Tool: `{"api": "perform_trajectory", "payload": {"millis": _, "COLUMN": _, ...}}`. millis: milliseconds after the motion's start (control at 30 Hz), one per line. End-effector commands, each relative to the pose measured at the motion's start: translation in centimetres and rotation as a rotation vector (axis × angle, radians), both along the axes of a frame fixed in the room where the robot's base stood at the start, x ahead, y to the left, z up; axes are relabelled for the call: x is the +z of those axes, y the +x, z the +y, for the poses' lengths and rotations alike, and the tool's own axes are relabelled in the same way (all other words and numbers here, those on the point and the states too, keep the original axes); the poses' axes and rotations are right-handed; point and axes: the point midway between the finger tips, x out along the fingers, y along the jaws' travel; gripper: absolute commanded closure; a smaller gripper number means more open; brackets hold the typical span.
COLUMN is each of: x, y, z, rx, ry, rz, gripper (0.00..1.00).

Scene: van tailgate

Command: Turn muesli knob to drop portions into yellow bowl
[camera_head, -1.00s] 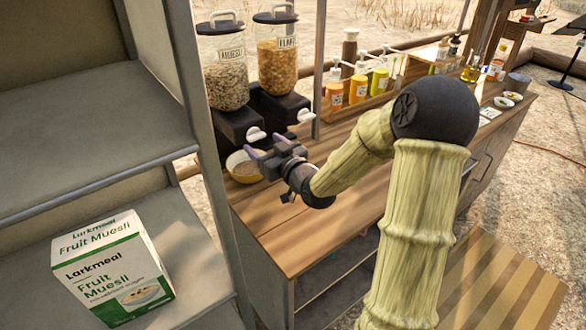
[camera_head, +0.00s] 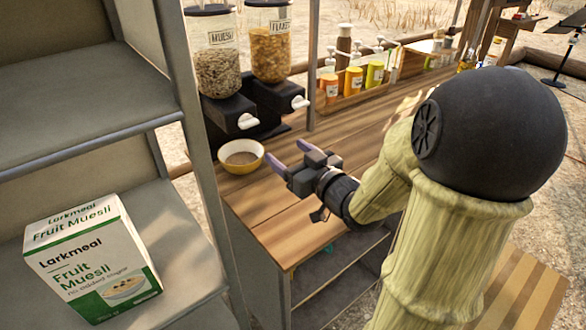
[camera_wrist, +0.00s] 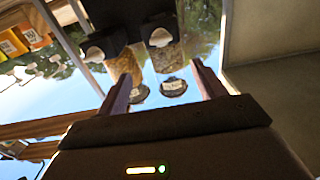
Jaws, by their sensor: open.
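The muesli dispenser (camera_head: 216,65) stands at the left on the counter, a clear canister over a black base. Its white knob (camera_head: 247,121) faces forward; a white knob (camera_wrist: 160,37) also shows in the wrist view, where the scene is upside down. The yellow bowl (camera_head: 241,156), white inside with brownish contents, stands on the counter below that knob. My gripper (camera_head: 288,157) is open and empty, right of the bowl and apart from it and the knobs. Its two purplish fingers (camera_wrist: 165,80) frame the dispensers in the wrist view.
The flakes dispenser (camera_head: 271,50) with its own white knob (camera_head: 300,102) stands right of the muesli. Several sauce bottles (camera_head: 354,82) stand in a tray behind. A grey shelf (camera_head: 195,250) with a Fruit Muesli box (camera_head: 92,262) is at the left. The front counter (camera_head: 270,222) is clear.

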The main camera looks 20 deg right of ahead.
Motion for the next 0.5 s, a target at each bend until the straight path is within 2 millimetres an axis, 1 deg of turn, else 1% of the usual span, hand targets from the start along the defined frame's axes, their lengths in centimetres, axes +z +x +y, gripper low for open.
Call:
{"api": "perform_trajectory", "payload": {"millis": 33, "x": -0.52, "y": -0.23, "z": -0.05, "rx": -0.002, "ry": -0.005, "rz": -0.003, "gripper": 0.31}}
{"api": "perform_trajectory", "payload": {"millis": 267, "x": -0.45, "y": -0.93, "z": -0.12, "rx": -0.006, "ry": -0.008, "rz": 0.005, "gripper": 0.31}}
{"api": "perform_trajectory", "payload": {"millis": 500, "x": -0.22, "y": -1.05, "z": -0.12, "rx": -0.006, "ry": -0.006, "rz": 0.009, "gripper": 0.31}}
